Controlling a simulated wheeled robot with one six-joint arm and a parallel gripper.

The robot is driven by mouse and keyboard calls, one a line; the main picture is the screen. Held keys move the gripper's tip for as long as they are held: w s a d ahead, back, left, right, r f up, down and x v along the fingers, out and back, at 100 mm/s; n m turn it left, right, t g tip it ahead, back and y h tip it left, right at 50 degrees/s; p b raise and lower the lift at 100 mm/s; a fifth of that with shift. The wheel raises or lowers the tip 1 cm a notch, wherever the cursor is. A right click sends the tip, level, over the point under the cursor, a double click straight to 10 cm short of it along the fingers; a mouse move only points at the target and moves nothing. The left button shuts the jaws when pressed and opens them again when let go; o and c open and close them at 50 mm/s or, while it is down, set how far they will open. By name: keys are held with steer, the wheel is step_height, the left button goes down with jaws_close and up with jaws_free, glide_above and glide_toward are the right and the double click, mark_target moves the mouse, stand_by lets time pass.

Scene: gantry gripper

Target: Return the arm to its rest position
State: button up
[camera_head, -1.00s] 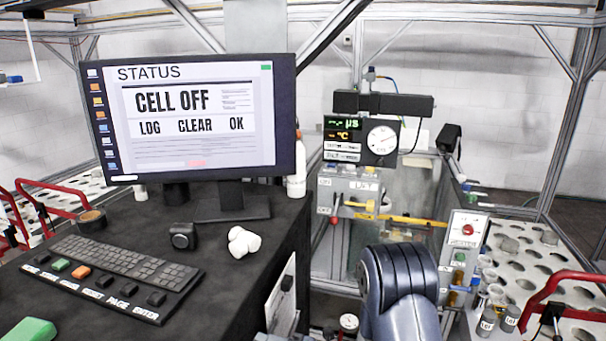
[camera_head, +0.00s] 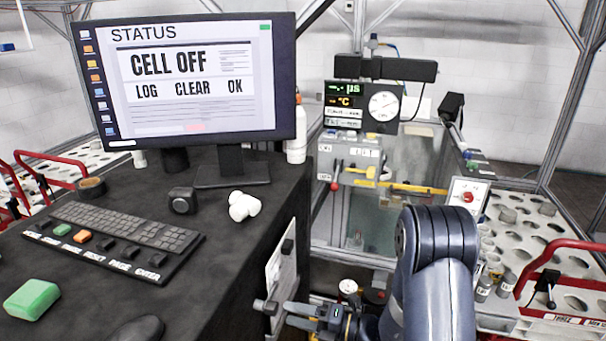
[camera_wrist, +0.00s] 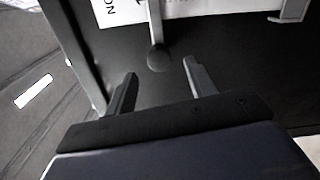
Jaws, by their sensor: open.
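My arm (camera_head: 437,255) shows in the lower right of the head view, bent, with dark blue links. My gripper (camera_head: 290,315) is at the bottom of the head view, pointing left, near the side of the black desk. In the wrist view my gripper (camera_wrist: 160,82) has its two fingers apart with nothing between them. A rod with a dark round knob (camera_wrist: 159,60) stands just beyond the fingertips, apart from them. The knob also shows in the head view, beside the desk's side panel.
A black desk (camera_head: 240,225) with a monitor (camera_head: 190,85), keyboard (camera_head: 120,240) and green block (camera_head: 32,299) fills the left. A glass tank (camera_head: 410,160) stands behind my arm. A tray with round holes (camera_head: 530,235) and a red handle (camera_head: 545,262) lie right.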

mark_target(277, 310)
steer(key=p+x, duration=0.1)
steer(key=x, duration=0.6)
steer(key=shift+f+n+b, duration=0.2)
steer(key=shift+n+b, duration=0.3)
steer(key=shift+n, duration=0.1)
steer(key=n+b, duration=0.2)
steer(key=n, duration=0.1)
steer(key=shift+d+n+b, duration=0.1)
steer(key=shift+n+b, duration=0.2)
steer(key=shift+b, duration=0.05)
steer(key=n+b, duration=0.2)
steer(key=shift+n, duration=0.4)
steer(key=shift+r+n+b, duration=0.2)
steer(key=shift+n+b, duration=0.55)
steer(key=shift+n, duration=0.45)
